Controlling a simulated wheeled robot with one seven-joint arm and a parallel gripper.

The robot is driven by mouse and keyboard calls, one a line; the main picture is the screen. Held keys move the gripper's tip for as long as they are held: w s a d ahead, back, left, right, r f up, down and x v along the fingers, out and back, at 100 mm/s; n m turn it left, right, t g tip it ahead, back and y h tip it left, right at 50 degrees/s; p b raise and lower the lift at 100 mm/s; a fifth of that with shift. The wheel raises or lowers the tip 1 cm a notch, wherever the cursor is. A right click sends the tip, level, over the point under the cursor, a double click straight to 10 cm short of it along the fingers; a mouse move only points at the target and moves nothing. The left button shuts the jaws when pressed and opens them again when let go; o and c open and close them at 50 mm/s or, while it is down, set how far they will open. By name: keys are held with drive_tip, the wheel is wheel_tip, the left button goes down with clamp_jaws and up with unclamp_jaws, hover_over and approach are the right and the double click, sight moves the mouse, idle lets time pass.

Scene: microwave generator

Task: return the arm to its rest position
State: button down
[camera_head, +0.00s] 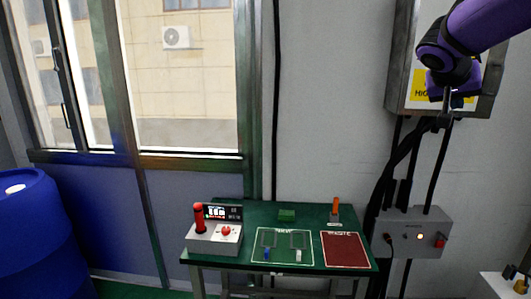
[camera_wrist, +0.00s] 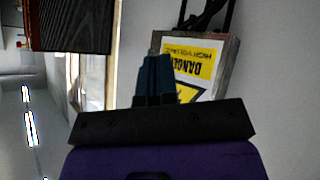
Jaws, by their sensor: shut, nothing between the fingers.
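My gripper (camera_head: 446,104) is at the upper right in the head view, at the end of my purple arm, high above the green table and in front of the electrical box. Its fingers are together with nothing between them. In the wrist view my gripper (camera_wrist: 154,62) shows as two dark blue fingers side by side, beside the box's yellow danger label (camera_wrist: 192,68). Whether it touches the box cannot be told; no contact shows.
A green table (camera_head: 305,213) holds a grey control box with a red handle (camera_head: 200,218), a green-marked area, a red mat (camera_head: 345,250) and an orange-handled item (camera_head: 336,206). A blue barrel (camera_head: 40,235) stands left. A grey switch box (camera_head: 415,235) and cables are on the right wall.

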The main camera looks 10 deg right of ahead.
drive_tip(key=s+a+f+n+y, duration=0.4)
drive_tip(key=s+a+f+y, duration=0.1)
drive_tip(key=s+a, duration=0.4)
drive_tip(key=s+a+f+n+y, duration=0.4)
drive_tip(key=s+a, duration=0.5)
drive_tip(key=a, duration=0.5)
drive_tip(key=shift+a+f+n+t+y, duration=0.3)
drive_tip(key=shift+f+n+y, duration=0.1)
drive_tip(key=shift+f, duration=0.55)
